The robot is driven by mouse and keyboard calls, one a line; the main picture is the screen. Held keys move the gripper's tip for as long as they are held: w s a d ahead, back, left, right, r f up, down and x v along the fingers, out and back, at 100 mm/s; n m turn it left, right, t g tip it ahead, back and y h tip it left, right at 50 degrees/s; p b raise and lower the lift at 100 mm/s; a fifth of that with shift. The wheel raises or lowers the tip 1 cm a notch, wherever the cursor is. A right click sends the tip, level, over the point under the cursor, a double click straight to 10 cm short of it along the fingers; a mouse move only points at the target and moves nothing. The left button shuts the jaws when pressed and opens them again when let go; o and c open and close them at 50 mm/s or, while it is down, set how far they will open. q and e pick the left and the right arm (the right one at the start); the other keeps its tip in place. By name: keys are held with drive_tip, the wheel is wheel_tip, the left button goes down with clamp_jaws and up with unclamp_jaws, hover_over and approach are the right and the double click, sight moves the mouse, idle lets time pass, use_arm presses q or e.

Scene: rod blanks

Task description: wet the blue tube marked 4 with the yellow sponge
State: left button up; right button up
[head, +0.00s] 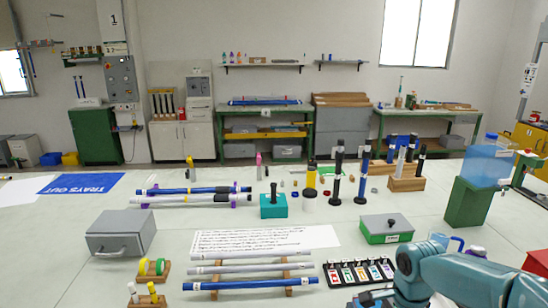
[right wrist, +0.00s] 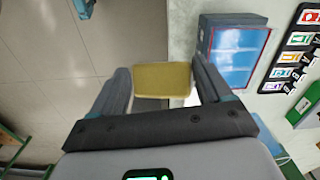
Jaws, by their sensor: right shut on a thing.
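My right gripper (right wrist: 163,78) is shut on the yellow sponge (right wrist: 162,82), a flat block between its two fingers in the right wrist view, held beyond the table edge over the floor. In the head view only my right arm shows at bottom right; its gripper and the sponge are not seen there. A blue tube (head: 250,284) lies at the front of the near wooden rack. Another blue tube (head: 205,190) lies on the purple supports behind, and a blue tube (head: 362,172) stands upright. I cannot read a 4 on any. My left gripper is not in view.
A grey box (head: 121,232), a green-based box (head: 386,229) and a written sheet (head: 265,241) are on the table.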

drive_tip(key=s+a+f+n, duration=0.2)
drive_tip(key=a+f+n, duration=0.2)
drive_tip(key=n, duration=1.1)
drive_tip(key=a, duration=0.2)
drive_tip(key=shift+s+a+n, duration=0.3)
drive_tip(key=shift+a, duration=0.05)
